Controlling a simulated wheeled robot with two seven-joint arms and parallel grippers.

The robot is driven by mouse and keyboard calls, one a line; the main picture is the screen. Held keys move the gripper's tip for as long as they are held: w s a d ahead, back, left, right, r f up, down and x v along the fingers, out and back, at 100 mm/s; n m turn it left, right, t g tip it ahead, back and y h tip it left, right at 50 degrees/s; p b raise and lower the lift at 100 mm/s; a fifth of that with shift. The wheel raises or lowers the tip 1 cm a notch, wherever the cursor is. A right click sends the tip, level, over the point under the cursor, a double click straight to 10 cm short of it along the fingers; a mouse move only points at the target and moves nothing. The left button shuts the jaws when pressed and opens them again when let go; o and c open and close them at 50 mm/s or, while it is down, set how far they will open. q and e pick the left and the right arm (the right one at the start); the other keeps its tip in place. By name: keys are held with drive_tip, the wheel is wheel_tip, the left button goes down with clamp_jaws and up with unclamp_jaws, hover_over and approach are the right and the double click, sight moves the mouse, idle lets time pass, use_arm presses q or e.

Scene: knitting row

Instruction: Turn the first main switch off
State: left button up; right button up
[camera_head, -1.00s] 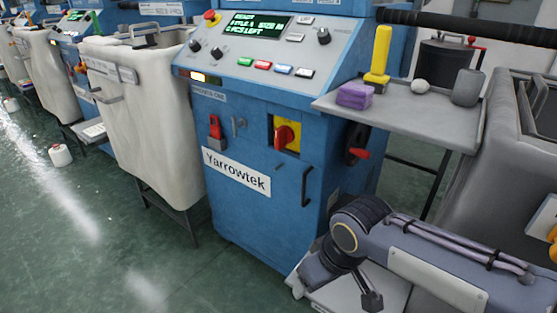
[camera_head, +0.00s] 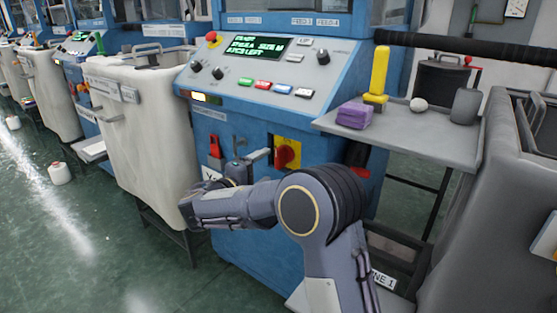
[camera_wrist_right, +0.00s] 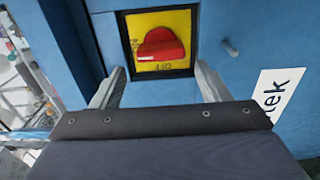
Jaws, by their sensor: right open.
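The main switch is a red knob on a yellow plate (camera_head: 287,150), set in the blue front of the machine below the panel. In the right wrist view the red knob (camera_wrist_right: 161,44) fills the middle of its dark-framed plate, and lettering like "OFF" shows below it. My right gripper (camera_head: 262,156) is just left of the switch in the head view. In the wrist view its two fingers (camera_wrist_right: 158,82) are spread apart, pointing at the plate, with nothing between them. The knob is not between the fingertips. My left gripper is not in view.
A red padlock-like part (camera_head: 214,145) hangs left of the switch. A grey side shelf (camera_head: 430,140) holds a purple block (camera_head: 354,115), a yellow tool (camera_head: 378,75) and small grey items. A cream bin (camera_head: 150,140) stands left of the machine. My right arm covers much of the lower front.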

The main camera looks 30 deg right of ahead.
sight(276, 160)
drive_tip(key=b+x, duration=0.1)
drive_tip(key=x, duration=0.4)
drive_tip(key=shift+d+f, duration=0.15)
drive_tip(key=shift+d, duration=0.2)
drive_tip(key=shift+w+d, duration=0.35)
drive_tip(key=shift+d, duration=0.3)
drive_tip(key=c, duration=0.7)
